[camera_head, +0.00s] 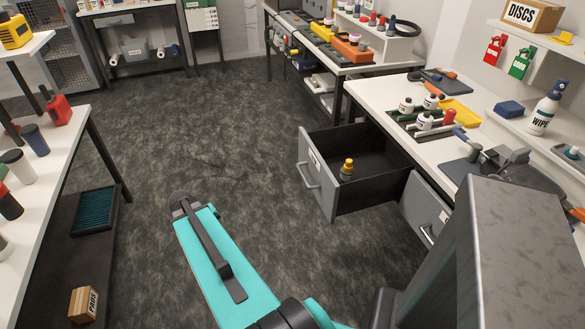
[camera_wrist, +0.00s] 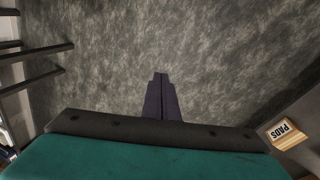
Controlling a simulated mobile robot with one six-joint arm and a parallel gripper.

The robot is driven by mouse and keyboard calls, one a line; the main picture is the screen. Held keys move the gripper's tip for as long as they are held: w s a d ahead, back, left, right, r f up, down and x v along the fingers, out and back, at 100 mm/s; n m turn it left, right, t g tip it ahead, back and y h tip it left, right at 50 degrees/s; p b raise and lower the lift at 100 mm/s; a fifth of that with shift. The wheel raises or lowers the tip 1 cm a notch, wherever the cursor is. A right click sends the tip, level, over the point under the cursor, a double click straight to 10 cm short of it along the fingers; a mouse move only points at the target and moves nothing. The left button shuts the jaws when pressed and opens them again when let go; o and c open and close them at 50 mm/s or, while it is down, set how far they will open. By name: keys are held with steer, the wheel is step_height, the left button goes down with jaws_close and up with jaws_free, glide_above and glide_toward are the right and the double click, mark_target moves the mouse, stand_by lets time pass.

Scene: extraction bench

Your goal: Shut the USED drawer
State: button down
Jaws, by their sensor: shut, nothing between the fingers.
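A grey drawer (camera_head: 318,180) with a bar handle stands pulled out from under the white bench on the right in the head view. Its front label is too small to read, so I cannot confirm it says USED. A small yellow-and-dark bottle (camera_head: 347,169) stands upright inside it. A second grey drawer front (camera_head: 425,213) beside it sits in the bench, partly hidden by my own body. My gripper (camera_wrist: 160,78) is shut and empty over the dark floor in the wrist view. My teal arm lies left of the open drawer, apart from it in the picture.
The right bench (camera_head: 383,94) carries several white bottles, a yellow tray (camera_head: 459,113) and tools. A left table (camera_head: 60,150) holds cups and a red container. A PADS box (camera_head: 84,304) sits low at left. Floor before the drawer is clear.

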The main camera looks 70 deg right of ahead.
steer(key=s+d+r+m+h, duration=0.2)
steer(key=s+d+r, duration=0.4)
steer(key=d+r, duration=0.4)
steer(key=s+d+r+m+h, duration=0.2)
steer(key=s+d+r, duration=0.5)
steer(key=d, duration=0.8)
step_height(320, 180, up, 3)
steer(key=shift+d+r+m, duration=0.15)
steer(key=shift+d+m, duration=0.2)
steer(key=shift+m, duration=0.15)
steer(key=s+d+f+p, duration=0.2)
steer(key=s+d+f, duration=0.2)
steer(key=d+f, duration=0.4)
steer(key=shift+s+f, duration=0.15)
steer(key=shift+f, duration=0.4)
steer(key=shift+a, duration=0.15)
